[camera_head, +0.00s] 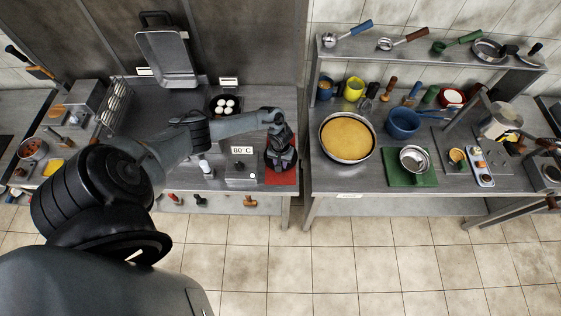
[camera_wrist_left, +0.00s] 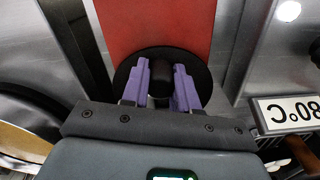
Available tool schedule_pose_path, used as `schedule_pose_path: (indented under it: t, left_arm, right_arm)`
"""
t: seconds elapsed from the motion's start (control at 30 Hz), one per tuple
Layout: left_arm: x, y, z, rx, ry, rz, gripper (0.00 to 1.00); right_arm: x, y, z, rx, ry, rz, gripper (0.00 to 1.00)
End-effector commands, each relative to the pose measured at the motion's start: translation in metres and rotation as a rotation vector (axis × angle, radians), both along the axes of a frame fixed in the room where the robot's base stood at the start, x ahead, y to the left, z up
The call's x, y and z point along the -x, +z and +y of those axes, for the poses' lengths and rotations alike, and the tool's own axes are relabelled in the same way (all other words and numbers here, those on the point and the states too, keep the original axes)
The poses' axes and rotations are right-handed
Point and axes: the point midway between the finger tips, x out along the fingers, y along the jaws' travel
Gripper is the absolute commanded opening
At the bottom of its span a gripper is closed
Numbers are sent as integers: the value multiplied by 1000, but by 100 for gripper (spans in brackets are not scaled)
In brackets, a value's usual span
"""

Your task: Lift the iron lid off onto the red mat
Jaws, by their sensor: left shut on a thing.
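The iron lid is a round black disc (camera_wrist_left: 203,78) with a dark upright knob (camera_wrist_left: 160,78). My left gripper (camera_wrist_left: 162,72) has its purple fingers on both sides of the knob, shut on it. The lid is over the red mat (camera_wrist_left: 155,25), which also shows in the head view (camera_head: 284,178). In the head view my left gripper (camera_head: 281,158) points down over the mat and mostly hides the lid. I cannot tell whether the lid touches the mat. A black pan (camera_head: 211,109) with several white round pieces stands uncovered behind my left forearm. My right gripper is not in view.
A grey box with an 80°C sign (camera_head: 242,150) stands just left of the mat. A gap separates this counter from the right one, which holds a large round pan (camera_head: 347,137) and a green mat (camera_head: 400,181). A grey rectangular pan (camera_head: 167,58) stands behind.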

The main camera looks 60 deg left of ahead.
Motion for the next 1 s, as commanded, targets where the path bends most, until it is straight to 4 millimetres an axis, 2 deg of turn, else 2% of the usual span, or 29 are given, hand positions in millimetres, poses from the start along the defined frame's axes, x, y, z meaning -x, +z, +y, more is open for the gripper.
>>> schedule_pose_path:
  t: [0.33,0.37,0.53,1.0]
  left_arm:
    - [-1,-5,0,0,1,-1,0]
    - [-1,-5,0,0,1,-1,33]
    - [0,-5,0,0,0,-1,58]
    - [0,-3,0,0,0,0,58]
  right_arm:
    - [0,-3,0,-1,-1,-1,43]
    - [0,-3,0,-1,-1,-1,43]
    - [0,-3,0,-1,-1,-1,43]
    - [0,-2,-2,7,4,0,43]
